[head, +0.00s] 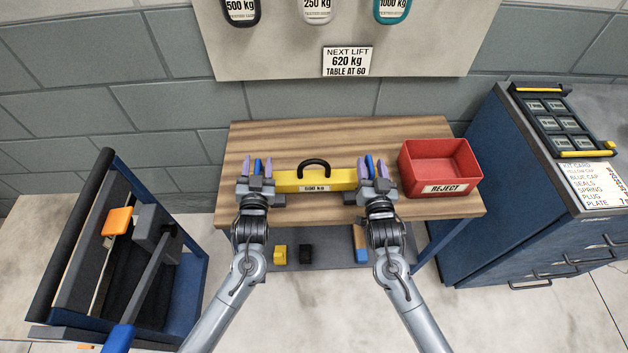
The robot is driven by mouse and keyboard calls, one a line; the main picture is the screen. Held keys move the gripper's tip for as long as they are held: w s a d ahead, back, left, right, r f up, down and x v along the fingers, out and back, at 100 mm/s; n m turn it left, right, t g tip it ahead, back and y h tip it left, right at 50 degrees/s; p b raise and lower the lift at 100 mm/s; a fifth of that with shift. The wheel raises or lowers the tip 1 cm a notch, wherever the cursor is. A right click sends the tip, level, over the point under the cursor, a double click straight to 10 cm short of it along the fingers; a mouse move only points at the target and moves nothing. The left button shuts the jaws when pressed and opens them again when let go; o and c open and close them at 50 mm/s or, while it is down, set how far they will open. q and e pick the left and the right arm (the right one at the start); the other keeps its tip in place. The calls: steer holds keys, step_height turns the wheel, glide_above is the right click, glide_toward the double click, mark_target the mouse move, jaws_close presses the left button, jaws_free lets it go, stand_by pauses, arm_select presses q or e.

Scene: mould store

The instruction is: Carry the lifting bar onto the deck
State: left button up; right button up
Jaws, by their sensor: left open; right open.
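The lifting bar (338,178) is a yellow bar with a black arched handle on top and a small weight label that is hard to read. It lies across the wooden table top. My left gripper (257,168) is open at the bar's left end. My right gripper (372,168) is open at its right end. Both grippers hide the bar's ends, so I cannot tell whether the fingers straddle or touch it. No surface is marked as the deck, and I cannot tell which one it is.
A red REJECT bin (466,166) stands right of the bar on the wooden table (300,134). A sign (346,61) above reads NEXT LIFT 620 kg, TABLE AT 60. A blue wheeled-looking frame (62,235) stands left; a blue cabinet (487,175) stands right. Small blocks (280,255) lie below the table.

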arm_select(q)
steer(key=shift+c, duration=0.3)
arm_select(e)
steer(key=shift+c, duration=0.3)
arm_select(q)
jaws_close()
arm_select(e)
jaws_close()
stand_by(0.4)
arm_select(q)
steer(key=shift+r, duration=0.15)
arm_select(e)
steer(key=shift+r, duration=0.2)
